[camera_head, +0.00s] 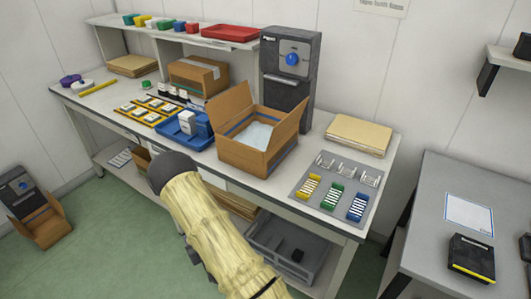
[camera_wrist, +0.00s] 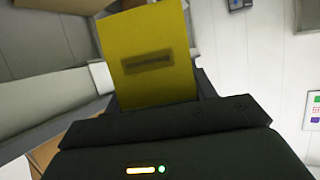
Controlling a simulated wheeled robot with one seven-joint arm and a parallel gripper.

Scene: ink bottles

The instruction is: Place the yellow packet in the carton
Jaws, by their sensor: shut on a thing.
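The yellow packet (camera_wrist: 148,35) is upright in the wrist view, with a dark smudged label on its face. My gripper (camera_wrist: 160,112) is shut on its lower edge. The open carton (camera_head: 247,155) stands on the bench in the head view, flaps spread, with a pale liner or sheet inside. In the head view my sleeved arm reaches up in front of the bench, left of and below the carton. My gripper and the packet cannot be made out there, so their distance from the carton cannot be told.
A blue tray (camera_head: 172,138) with white items sits just left of the carton. A dark machine (camera_head: 287,97) stands behind it. A grey panel (camera_head: 322,203) with coloured stacks lies to the right, near a tan stack (camera_head: 358,134). A taped box (camera_head: 198,77) stands behind the tray.

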